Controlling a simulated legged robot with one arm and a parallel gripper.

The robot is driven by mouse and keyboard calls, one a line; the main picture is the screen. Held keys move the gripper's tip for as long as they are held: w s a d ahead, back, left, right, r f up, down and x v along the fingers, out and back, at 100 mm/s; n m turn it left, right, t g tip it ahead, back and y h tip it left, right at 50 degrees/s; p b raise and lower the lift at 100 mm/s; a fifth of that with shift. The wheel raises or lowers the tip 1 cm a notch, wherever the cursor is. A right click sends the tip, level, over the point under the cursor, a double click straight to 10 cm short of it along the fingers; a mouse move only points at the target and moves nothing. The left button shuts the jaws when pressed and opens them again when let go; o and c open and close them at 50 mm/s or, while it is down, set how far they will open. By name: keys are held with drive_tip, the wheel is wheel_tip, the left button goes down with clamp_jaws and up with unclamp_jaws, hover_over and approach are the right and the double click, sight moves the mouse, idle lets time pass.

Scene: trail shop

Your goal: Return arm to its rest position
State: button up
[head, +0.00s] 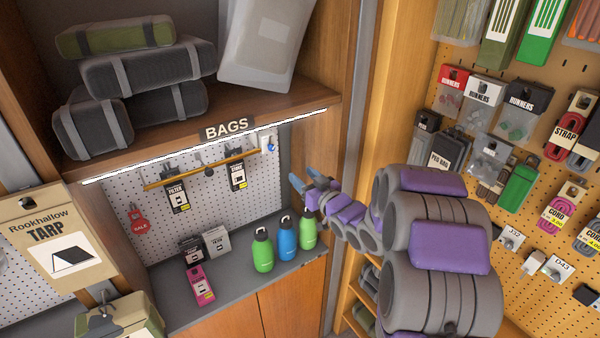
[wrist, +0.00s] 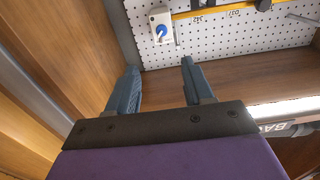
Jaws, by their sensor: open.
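My gripper (head: 304,182) shows in the head view at the end of my grey and purple arm, in front of the shelf bay under the BAGS sign. Its two blue fingers stand apart. In the wrist view the gripper (wrist: 160,85) is open, with nothing between the fingers. Past the fingertips is the wooden side wall of the bay and the white pegboard. My arm reaches in from the right side of the head view and is partly folded, with its thick links in front.
A counter (head: 190,313) holds a green bottle (head: 262,250), a blue bottle (head: 287,238), another green bottle (head: 308,231) and a pink box (head: 200,284). Rolled bags lie on the shelf (head: 280,100) above. A pegboard (head: 560,110) with hanging packs stands close to my arm at right.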

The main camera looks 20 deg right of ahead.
drive_tip(key=s+d+f+m+g+h+b, duration=0.2)
drive_tip(key=s+f+g+h+b, duration=0.5)
drive_tip(key=s+f+g+b, duration=0.6)
drive_tip(key=s+a+f+g+b, duration=0.2)
drive_tip(key=s, duration=1)
drive_tip(key=s+a+f+m+g+y+b, duration=0.1)
drive_tip(key=s+a+f+g+b, duration=0.1)
drive_tip(key=s, duration=1)
drive_tip(key=s+a+f+g+b, duration=0.2)
drive_tip(key=s+a+f+b, duration=0.1)
drive_tip(key=s, duration=0.9)
drive_tip(key=shift+s+a+f, duration=0.25)
drive_tip(key=shift+s+a, duration=0.1)
drive_tip(key=shift+a, duration=0.2)
